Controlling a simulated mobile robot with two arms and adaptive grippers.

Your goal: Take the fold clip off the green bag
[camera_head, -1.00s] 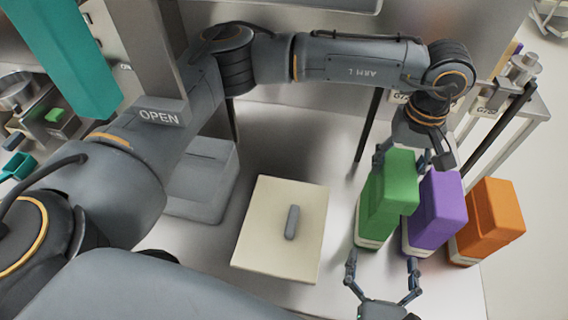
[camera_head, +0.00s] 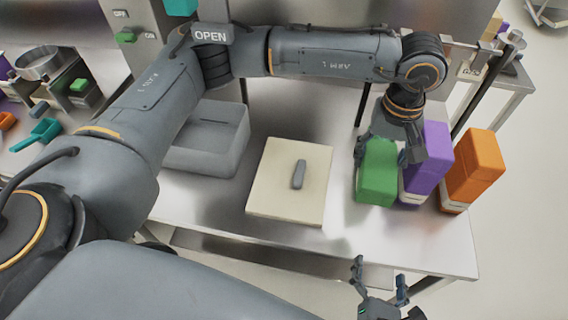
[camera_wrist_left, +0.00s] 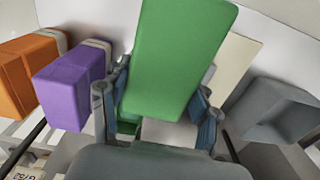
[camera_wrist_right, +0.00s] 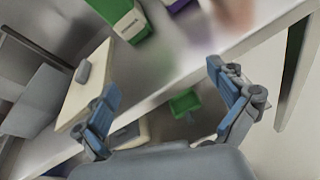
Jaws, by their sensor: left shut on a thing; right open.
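The green bag (camera_head: 377,173) is a block-like bag at the left end of a row on the steel table. My left gripper (camera_head: 390,152) comes down from behind and is shut on it. In the left wrist view the green bag (camera_wrist_left: 180,55) fills the space between the two fingers. In the right wrist view its lower part (camera_wrist_right: 118,15) shows a pale label. I cannot make out a fold clip on it in any view. My right gripper (camera_head: 380,272) is open and empty in front of the table's front edge; it also shows in its wrist view (camera_wrist_right: 162,80).
A purple bag (camera_head: 431,150) and an orange bag (camera_head: 475,165) stand to the right of the green bag. A cream board (camera_head: 265,205) with a grey handle-like piece (camera_head: 299,174) lies left of it. A grey bin (camera_head: 212,140) stands further left. The table front is clear.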

